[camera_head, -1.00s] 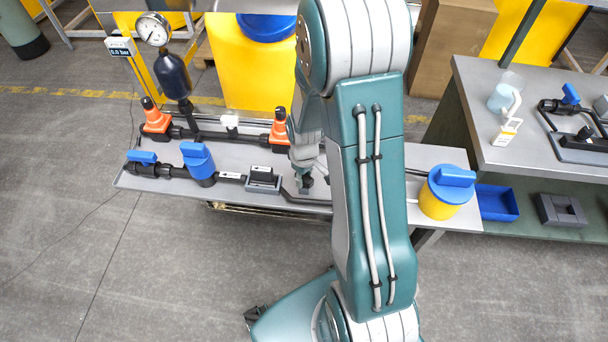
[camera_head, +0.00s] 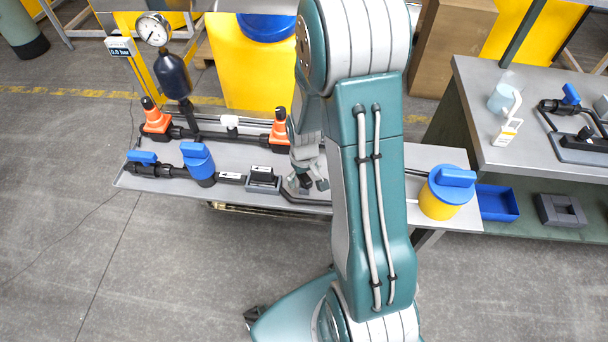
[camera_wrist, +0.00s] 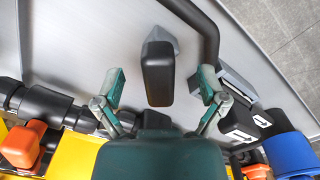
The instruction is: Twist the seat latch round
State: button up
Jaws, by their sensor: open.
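The seat latch appears to be the black, rounded bar-shaped knob (camera_wrist: 158,74) on a grey pointed base (camera_wrist: 162,38) in the wrist view. Its long side runs up and down in that picture. My gripper (camera_wrist: 160,80) is open, with one finger on each side of the knob and a gap on both sides. In the head view my gripper (camera_head: 307,184) is low over the skid top, just right of the grey seat (camera_head: 263,187) with a black labelled block (camera_head: 263,173). The latch is mostly hidden there by my fingers.
A black pipe (camera_wrist: 209,35) bends close beside the right finger in the wrist view. A yellow pot with blue lid (camera_head: 447,192) stands at right.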

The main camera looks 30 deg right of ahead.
jog(key=shift+r, duration=3.55)
jog(key=c, duration=0.3)
notch_tip(320, 180, up, 3)
jog(key=shift+f, duration=4.95)
jog(key=shift+s, duration=0.1)
grip_shut()
